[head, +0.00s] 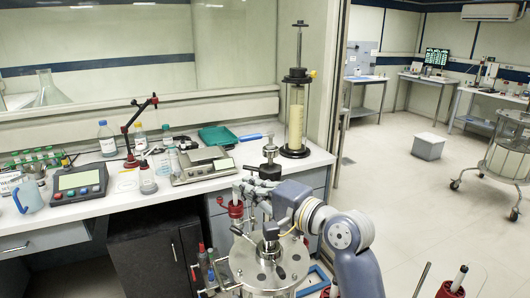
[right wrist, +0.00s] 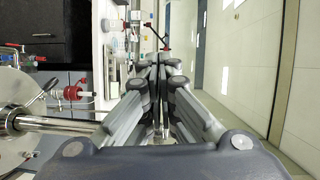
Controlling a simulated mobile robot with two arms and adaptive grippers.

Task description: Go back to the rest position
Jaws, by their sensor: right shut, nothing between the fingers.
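My right arm (head: 345,232) comes up from the lower right in the head view and bends left. My right gripper (head: 246,190) is at its left end, beside the front edge of the bench and above the round metal lid of a column. In the right wrist view my right gripper (right wrist: 158,62) points away from the camera, its fingers together with nothing held. My left gripper does not show in either view.
The steel column lid (head: 268,262) with red-capped fittings stands close under my right arm. The white bench (head: 215,180) carries a balance (head: 203,165), several bottles and a glass column (head: 297,115). Open floor (head: 425,195) lies to the right, with a white box (head: 429,146).

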